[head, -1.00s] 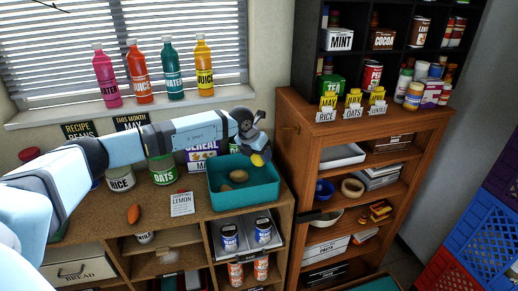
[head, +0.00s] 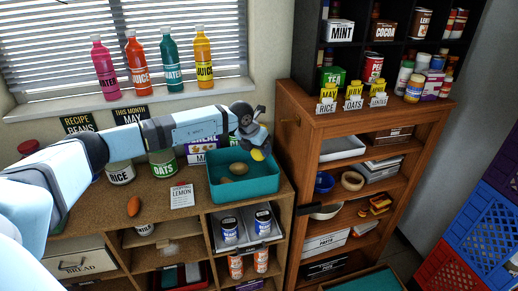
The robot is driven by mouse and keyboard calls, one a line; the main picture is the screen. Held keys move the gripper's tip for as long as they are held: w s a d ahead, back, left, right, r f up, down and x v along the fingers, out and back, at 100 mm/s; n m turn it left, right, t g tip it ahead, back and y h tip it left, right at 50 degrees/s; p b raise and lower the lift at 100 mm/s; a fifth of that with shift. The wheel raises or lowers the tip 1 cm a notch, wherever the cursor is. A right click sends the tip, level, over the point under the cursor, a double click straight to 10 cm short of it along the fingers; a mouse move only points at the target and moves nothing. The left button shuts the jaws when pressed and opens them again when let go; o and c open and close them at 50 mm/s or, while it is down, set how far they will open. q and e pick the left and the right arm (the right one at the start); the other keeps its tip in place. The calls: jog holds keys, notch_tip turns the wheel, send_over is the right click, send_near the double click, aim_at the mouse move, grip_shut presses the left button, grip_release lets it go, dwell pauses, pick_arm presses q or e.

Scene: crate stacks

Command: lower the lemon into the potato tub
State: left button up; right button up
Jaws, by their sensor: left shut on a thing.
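The teal potato tub (head: 245,188) stands on the right part of the brown counter, with potatoes (head: 237,168) on its floor. My left gripper (head: 256,149) comes in from the left above the back right of the tub. It is shut on the yellow lemon (head: 257,155), which shows below the fingers at about the height of the tub's back rim. Whether the lemon touches anything in the tub I cannot tell. My right gripper is not in view.
Rice and oats cans (head: 163,163) and a cereal box (head: 196,151) stand behind. A wooden shelf unit (head: 300,150) rises close on the right.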

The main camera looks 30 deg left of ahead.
pick_arm(q)
jog(key=shift+f+b, duration=2.2)
jog(key=shift+f, duration=1.3)
jog(key=shift+f+b, duration=1.05)
jog(key=shift+f, duration=0.7)
jog(key=o, duration=1)
jog(key=shift+o, duration=0.2)
